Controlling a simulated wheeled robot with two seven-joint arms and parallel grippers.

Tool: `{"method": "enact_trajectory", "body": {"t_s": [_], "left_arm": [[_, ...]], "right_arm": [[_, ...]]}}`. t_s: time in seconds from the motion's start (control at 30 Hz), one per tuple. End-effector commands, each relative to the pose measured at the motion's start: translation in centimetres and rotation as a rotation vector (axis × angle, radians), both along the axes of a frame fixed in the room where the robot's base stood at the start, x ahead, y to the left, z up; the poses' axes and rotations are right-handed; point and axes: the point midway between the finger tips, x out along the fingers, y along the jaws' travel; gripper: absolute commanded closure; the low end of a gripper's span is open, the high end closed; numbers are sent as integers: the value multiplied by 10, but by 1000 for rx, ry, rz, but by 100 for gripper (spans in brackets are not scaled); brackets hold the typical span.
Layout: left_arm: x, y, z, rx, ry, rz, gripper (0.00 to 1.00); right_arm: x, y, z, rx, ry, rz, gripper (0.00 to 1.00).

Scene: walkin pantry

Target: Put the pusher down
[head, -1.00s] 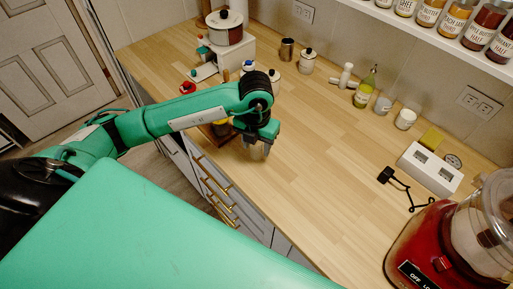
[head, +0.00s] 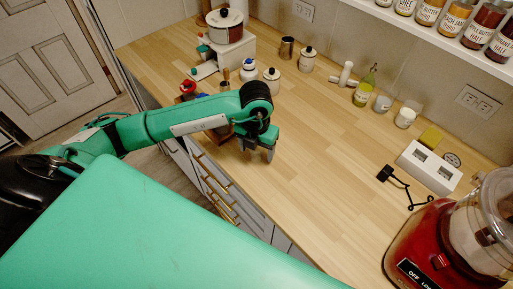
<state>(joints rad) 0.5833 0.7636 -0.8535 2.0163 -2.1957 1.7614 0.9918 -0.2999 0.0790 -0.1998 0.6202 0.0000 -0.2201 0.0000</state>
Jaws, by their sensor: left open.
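My left gripper (head: 258,158) is open, with its fingers pointing down over the front part of the wooden counter (head: 310,150). I see nothing held between the fingers. I cannot tell for sure which thing is the pusher. A white piece with a short side arm (head: 346,75) lies at the back of the counter, left of an oil bottle (head: 366,88). A black tool with a square head and a thin bent handle (head: 397,182) lies at the right. Both are well apart from my gripper. My right gripper is not in view.
A red appliance with a clear bowl (head: 437,245) stands at the lower right, near a white block with square openings (head: 430,168). Lidded jars (head: 271,82) and a pot on a white stand (head: 225,24) are at the back left. The counter's middle is clear.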

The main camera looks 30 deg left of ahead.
Motion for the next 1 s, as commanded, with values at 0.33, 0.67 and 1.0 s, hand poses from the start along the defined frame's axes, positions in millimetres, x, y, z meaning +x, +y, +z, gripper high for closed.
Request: {"method": "enact_trajectory", "body": {"t_s": [0.33, 0.67, 1.0], "left_arm": [[1, 0, 59, -1, -7, -2, 31], [0, 0, 113, 0, -2, -1, 31], [0, 0, 122, 0, 1, 0, 31]], "right_arm": [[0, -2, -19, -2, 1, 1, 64], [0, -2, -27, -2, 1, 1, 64], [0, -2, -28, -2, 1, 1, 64]]}}
